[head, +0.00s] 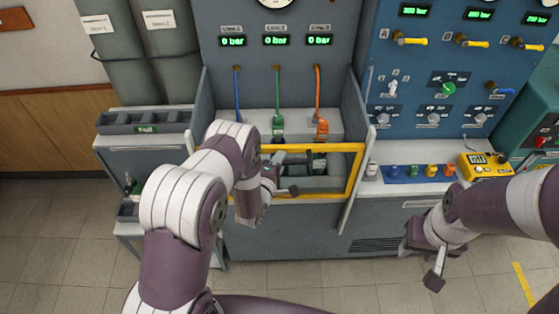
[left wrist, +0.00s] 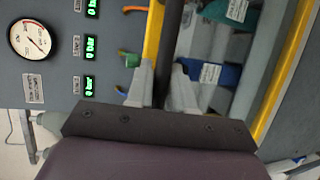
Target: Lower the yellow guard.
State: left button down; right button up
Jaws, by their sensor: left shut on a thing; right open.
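The yellow guard (head: 356,172) is a rectangular frame across the front of the bench bay, its upper bar in front of the regulators and its lower bar near the bay's front edge. In the left wrist view its upper bar (left wrist: 154,32) runs beside a dark bar (left wrist: 171,45). My left gripper (head: 283,172) is at the guard's middle, just below the upper bar. In the left wrist view its fingers (left wrist: 162,92) are shut around the dark bar. My right gripper (head: 435,262) is open and empty, low at the right, away from the guard.
Behind the guard stand a green regulator (head: 277,126) and an orange one (head: 321,130) with hoses. Colored fittings (head: 411,171) and a yellow meter (head: 484,166) lie on the right ledge. A grey tray (head: 145,121) stands left. Floor in front is free.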

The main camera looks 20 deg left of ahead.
pick_arm(q)
jog(key=b, duration=2.1)
send_near(284, 198)
jog(key=x, duration=0.5)
jog(key=shift+f, duration=0.15)
jog(key=c, duration=1.1)
grip_release()
jog(key=shift+s+r, duration=0.1)
jog(key=shift+r, duration=0.15)
jog(key=shift+s, duration=0.1)
jog(key=v, duration=1.2)
jog(key=shift+s, duration=0.35)
